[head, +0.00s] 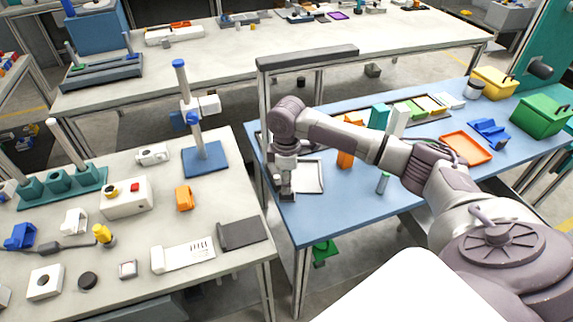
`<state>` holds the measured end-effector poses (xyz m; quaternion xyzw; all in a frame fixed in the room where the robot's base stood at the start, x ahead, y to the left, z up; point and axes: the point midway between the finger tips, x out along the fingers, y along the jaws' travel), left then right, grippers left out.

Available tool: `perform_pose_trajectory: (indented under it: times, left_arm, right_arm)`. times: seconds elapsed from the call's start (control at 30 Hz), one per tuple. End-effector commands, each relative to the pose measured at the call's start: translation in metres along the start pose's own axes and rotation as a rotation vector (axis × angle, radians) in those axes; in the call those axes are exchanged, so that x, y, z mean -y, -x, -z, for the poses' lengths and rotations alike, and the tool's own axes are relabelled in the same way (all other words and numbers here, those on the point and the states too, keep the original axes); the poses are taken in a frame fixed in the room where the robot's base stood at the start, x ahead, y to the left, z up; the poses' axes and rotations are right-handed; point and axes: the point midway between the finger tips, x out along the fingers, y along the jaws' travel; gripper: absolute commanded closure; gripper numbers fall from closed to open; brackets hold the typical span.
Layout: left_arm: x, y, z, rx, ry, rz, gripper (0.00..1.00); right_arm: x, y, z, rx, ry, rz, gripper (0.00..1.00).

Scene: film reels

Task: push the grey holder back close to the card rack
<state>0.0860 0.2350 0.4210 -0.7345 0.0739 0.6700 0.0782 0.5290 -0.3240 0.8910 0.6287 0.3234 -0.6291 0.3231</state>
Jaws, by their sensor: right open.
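My right gripper (286,193) points down over the left end of the blue-topped table (335,215). It is open, and I see nothing held in it. Just right of it lies a grey-rimmed shallow holder with a pale inside (321,178); the gripper and wrist cover its left side. I cannot tell whether they touch. Farther back on the same table is a long rack with green and yellow cards (418,108), which looks like the card rack; my right forearm passes in front of the area near it. My left gripper is not in view.
An orange block (346,158) and a small grey-green cylinder (383,184) stand on the blue table. Teal (379,117) and white (397,121) upright blocks stand behind my forearm. An orange tray (466,148) lies right. A dark overhead bar (308,57) spans the table's left part.

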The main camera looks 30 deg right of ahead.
Motion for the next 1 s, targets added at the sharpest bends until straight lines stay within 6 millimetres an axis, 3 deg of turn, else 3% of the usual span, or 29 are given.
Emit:
perform_pose_trajectory:
  times: [0.1, 0.3, 0.73, 1.0]
  left_arm:
    - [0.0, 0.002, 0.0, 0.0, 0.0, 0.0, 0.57]
    - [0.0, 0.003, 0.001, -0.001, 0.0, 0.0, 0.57]
    - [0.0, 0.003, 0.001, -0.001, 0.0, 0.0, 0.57]
    - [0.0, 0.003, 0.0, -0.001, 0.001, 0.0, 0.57]
  right_arm:
    - [0.0, -0.022, -0.001, 0.003, -0.002, 0.002, 0.56]
    - [0.0, -0.045, 0.0, 0.001, -0.001, 0.0, 0.56]
    - [0.0, -0.054, 0.0, 0.001, 0.0, -0.001, 0.56]
    - [0.0, -0.054, 0.0, 0.0, -0.001, -0.001, 1.0]
